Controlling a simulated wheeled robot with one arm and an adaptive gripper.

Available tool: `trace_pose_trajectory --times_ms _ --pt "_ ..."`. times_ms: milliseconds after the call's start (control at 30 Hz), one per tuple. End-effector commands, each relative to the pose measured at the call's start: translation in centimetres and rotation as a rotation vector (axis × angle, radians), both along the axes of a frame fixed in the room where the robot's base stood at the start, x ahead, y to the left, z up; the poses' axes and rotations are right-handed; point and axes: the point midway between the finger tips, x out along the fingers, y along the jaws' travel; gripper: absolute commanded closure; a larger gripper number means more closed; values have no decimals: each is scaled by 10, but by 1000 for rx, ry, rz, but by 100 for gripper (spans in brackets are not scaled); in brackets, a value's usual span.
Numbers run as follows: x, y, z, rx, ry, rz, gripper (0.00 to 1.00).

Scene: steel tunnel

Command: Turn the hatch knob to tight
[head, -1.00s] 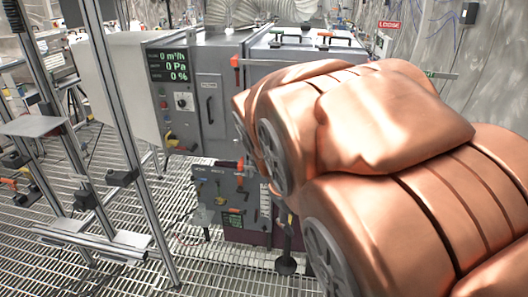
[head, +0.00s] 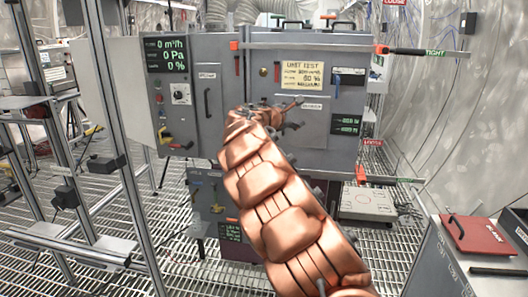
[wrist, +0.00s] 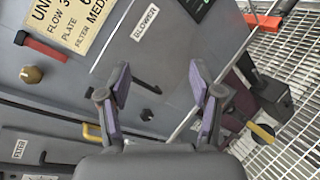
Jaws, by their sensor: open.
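Two black-handled, orange-hubbed knobs sit on the right edge of the grey cabinet in the head view. The upper knob (head: 395,50) points right toward its TIGHT label (head: 436,53). The lower knob (head: 372,178) is small and also seems to point toward a TIGHT label (head: 410,181). I cannot tell which is the hatch knob. My gripper (head: 291,114) is in front of the cabinet door, left of both knobs. In the wrist view my gripper (wrist: 158,80) is open and empty, its purple-padded fingers apart. An orange part (wrist: 262,20) shows at the upper right there.
The cabinet door (head: 290,135) bears a brass knob (head: 263,71), which also shows in the wrist view (wrist: 32,75). Metal posts (head: 125,150) stand at the left. A bench with a red case (head: 478,234) is at the lower right. Grating floor lies between.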

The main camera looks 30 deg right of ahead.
Motion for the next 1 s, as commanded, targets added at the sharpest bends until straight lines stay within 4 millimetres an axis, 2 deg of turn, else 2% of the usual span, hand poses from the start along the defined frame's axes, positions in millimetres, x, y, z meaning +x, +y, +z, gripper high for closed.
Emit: trace_pose_trajectory --times_ms 33,200,400,600,1000 --pt "20 -3 -31 -39 36 43 35" --pt "80 5 -80 -188 141 202 35" --pt "130 23 -131 -327 221 362 35" --pt "151 37 -151 -404 251 440 35" --pt "163 34 -150 -418 252 459 35"
